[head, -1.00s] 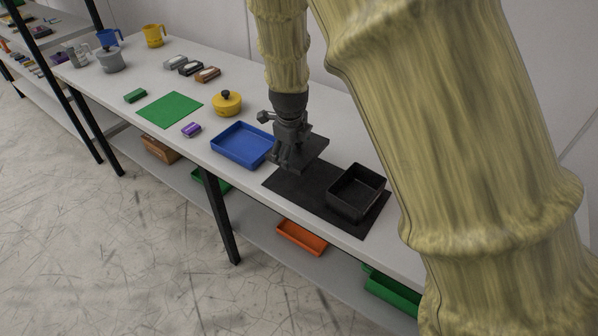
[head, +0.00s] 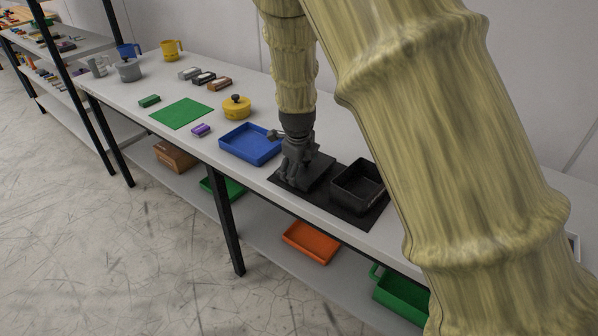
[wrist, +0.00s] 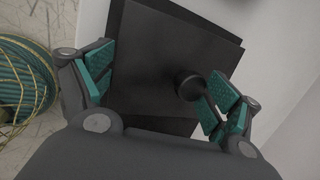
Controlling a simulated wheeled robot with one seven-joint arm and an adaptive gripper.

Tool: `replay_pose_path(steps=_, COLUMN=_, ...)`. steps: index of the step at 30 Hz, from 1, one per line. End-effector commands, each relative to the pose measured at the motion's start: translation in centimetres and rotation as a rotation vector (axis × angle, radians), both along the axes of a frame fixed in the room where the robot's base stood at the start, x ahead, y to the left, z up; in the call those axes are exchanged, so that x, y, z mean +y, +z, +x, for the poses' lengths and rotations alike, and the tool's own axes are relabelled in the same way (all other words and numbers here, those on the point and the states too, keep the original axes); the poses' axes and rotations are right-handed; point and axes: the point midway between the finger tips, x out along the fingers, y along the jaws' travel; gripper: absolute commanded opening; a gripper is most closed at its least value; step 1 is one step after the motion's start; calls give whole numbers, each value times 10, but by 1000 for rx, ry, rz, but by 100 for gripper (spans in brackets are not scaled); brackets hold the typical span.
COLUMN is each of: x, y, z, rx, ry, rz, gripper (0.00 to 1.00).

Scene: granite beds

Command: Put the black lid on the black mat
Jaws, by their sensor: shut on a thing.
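The black lid (head: 319,171) is a flat dark square plate, low over the left part of the black mat (head: 343,213) in the head view. My gripper (head: 297,178) is at the lid and shut on it. In the wrist view the lid (wrist: 150,50) shows a round black knob (wrist: 188,80), with one teal finger pad close to the knob and the other by the lid's left side. The mat shows as a dark border behind the lid. Whether the lid touches the mat, I cannot tell.
A black open box (head: 359,184) stands on the mat's right part, close beside the lid. A blue tray (head: 250,154) lies just left of the mat. A yellow pot (head: 237,110), purple block (head: 201,130) and green mat (head: 181,113) lie further left.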

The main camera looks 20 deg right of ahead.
Motion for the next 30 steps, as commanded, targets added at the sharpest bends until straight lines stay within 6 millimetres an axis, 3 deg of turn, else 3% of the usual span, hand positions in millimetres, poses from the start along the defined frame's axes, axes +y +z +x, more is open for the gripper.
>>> replay_pose_path(steps=5, x=0, y=-5, z=5, rx=4, ry=1, rz=0, gripper=53)
replay_pose_path(steps=7, x=0, y=-6, z=5, rx=4, ry=1, rz=0, gripper=48)
replay_pose_path(steps=8, x=0, y=-6, z=6, rx=5, ry=0, rz=-1, gripper=95)
replay_pose_path(steps=9, x=0, y=-6, z=6, rx=5, ry=0, rz=-1, gripper=100)
replay_pose_path(steps=22, x=0, y=-3, z=5, rx=4, ry=0, rz=0, gripper=100)
replay_pose_path(steps=30, x=0, y=22, z=2, rx=4, ry=-4, rz=0, gripper=100)
